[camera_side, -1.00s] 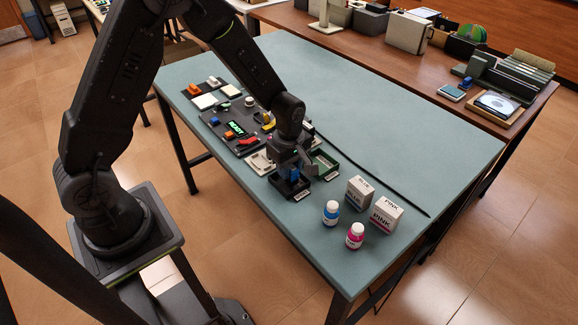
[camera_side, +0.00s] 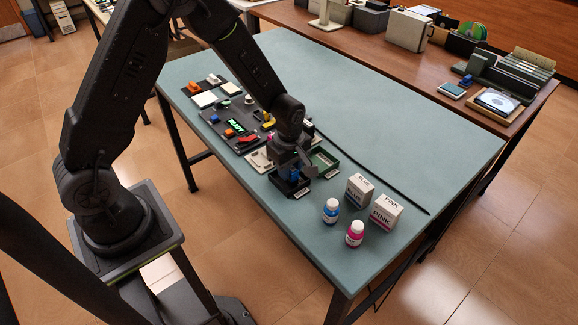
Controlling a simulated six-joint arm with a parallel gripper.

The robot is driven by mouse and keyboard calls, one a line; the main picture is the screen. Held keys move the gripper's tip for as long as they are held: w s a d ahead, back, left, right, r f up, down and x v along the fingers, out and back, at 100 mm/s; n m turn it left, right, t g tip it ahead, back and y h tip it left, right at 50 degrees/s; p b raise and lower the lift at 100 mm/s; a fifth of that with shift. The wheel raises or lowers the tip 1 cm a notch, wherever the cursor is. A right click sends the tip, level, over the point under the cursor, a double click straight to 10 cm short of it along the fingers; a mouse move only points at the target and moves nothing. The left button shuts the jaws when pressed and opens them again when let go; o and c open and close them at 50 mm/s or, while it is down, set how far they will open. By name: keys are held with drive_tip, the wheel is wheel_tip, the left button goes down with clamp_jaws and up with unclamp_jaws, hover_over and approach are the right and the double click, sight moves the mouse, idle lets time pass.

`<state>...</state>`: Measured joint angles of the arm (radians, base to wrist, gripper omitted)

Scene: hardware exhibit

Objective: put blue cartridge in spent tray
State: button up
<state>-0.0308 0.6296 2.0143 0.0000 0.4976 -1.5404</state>
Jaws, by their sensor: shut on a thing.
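My gripper (camera_side: 292,172) points down over a small black tray (camera_side: 290,190) near the front edge of the table. It is shut on the blue cartridge (camera_side: 295,174), of which a small blue part shows between the fingers. The cartridge is at or just above the tray; I cannot tell whether it touches the floor of the tray. The tray has a white label (camera_side: 302,193) on its front, too small to read. A green tray (camera_side: 324,161) stands right beside it, to the right.
A dark panel (camera_side: 222,128) with coloured parts lies to the left. A black strip (camera_side: 375,180) crosses the table. The far table surface is clear.

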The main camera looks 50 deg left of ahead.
drive_tip(key=o, duration=0.9)
drive_tip(key=shift+o, duration=0.4)
drive_tip(key=o, duration=0.3)
drive_tip(key=shift+r, duration=3.7)
